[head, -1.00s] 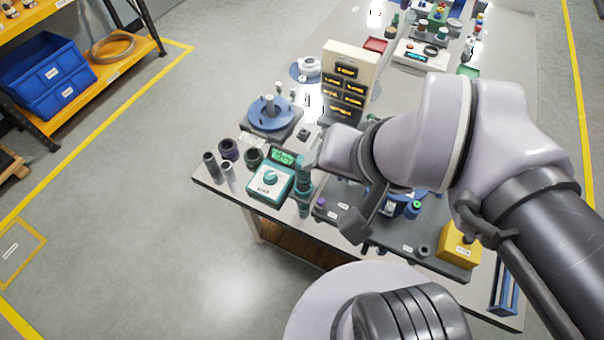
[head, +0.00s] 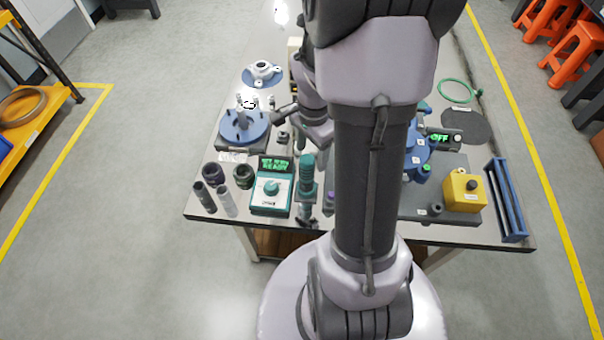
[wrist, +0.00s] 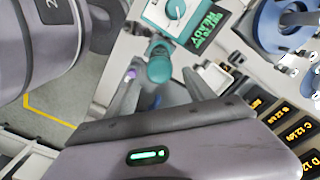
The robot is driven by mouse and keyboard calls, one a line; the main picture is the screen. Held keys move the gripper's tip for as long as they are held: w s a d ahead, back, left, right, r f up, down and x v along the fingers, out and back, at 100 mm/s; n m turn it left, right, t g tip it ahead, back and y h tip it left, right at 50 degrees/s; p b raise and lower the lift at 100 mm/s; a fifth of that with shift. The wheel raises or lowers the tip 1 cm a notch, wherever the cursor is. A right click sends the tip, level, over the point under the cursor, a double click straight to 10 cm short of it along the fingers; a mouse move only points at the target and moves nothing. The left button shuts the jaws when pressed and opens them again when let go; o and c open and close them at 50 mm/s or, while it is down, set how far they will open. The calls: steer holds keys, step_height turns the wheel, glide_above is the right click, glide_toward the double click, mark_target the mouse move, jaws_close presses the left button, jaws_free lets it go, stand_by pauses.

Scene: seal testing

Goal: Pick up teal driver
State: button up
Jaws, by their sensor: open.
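The teal driver (head: 307,178) stands upright on the bench, just right of the teal tester box, with its ribbed teal handle on top. In the wrist view the driver (wrist: 159,66) shows as a rounded teal end just beyond and between the finger tips. My gripper (wrist: 160,84) is open, with one finger on each side of that line and nothing held. The driver's lower part is hidden in the wrist view. In the head view my arm hides most of the gripper.
The teal tester box (head: 271,186) with a dial and lit display stands close left of the driver. Dark sockets (head: 214,174) stand farther left. A blue round fixture (head: 243,124) sits behind. A yellow button box (head: 463,192) and blue rack (head: 507,200) are at right.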

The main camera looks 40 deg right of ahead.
mark_target(312, 157)
step_height(312, 157, down, 4)
steer(key=shift+r+b, duration=0.2)
steer(key=shift+b, duration=0.3)
steer(key=f+b, duration=0.1)
steer(key=f, duration=0.2)
steer(key=a+f+b, duration=0.1)
steer(key=f+b, duration=0.1)
steer(key=shift+w+a+f, duration=0.1)
steer(key=shift+w+f, duration=0.05)
steer(key=shift+f, duration=0.25)
steer(key=shift+r, duration=0.2)
steer(key=shift+c, duration=0.2)
jaws_close()
